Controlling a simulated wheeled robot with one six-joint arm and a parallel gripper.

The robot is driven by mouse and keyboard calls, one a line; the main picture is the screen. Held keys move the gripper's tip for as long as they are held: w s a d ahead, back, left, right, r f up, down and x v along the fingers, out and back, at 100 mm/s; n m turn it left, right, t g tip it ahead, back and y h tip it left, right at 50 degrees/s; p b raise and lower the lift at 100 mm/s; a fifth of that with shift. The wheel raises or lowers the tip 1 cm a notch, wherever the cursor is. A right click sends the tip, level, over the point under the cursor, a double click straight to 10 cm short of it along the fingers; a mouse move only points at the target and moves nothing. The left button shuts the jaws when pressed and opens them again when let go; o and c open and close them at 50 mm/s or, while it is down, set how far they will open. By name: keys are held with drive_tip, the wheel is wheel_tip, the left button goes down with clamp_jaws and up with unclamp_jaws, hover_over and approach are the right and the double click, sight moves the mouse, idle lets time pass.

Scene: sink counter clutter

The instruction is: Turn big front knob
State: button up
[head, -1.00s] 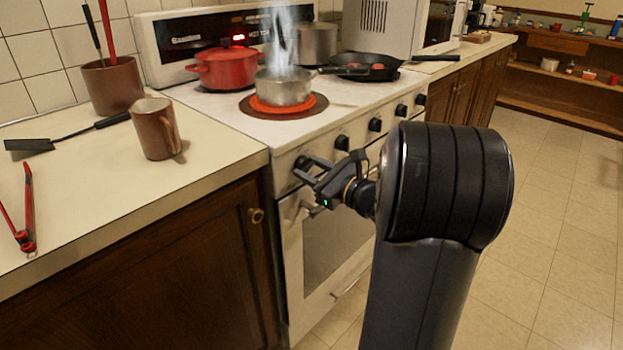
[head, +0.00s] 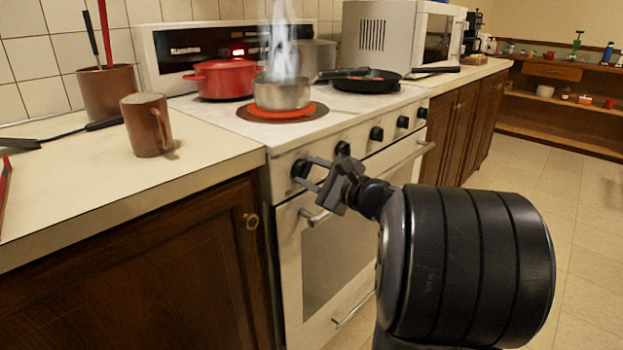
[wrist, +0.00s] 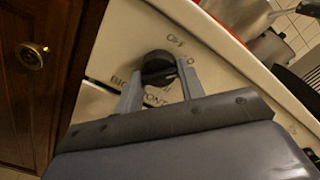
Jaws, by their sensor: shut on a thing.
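The big front knob is the leftmost black knob (head: 300,168) on the white stove's front panel. It also shows in the wrist view (wrist: 158,66), with the letters "OFF" above it and partly covered lettering around it. My gripper (head: 312,172) is at this knob, one finger on each side, shut on it. In the wrist view the two fingers (wrist: 158,88) reach up to the knob's sides. The knob's exact turn angle is hard to tell.
A steaming pot (head: 282,94) stands on a glowing red front burner. A red pot (head: 226,80) and a black pan (head: 365,82) are also on the stove. The oven handle (head: 316,216) runs just below the knobs. A brown mug (head: 146,126) stands on the left counter.

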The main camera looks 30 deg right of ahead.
idle(0.4)
drive_tip(key=o, duration=1)
drive_tip(key=shift+r, duration=0.15)
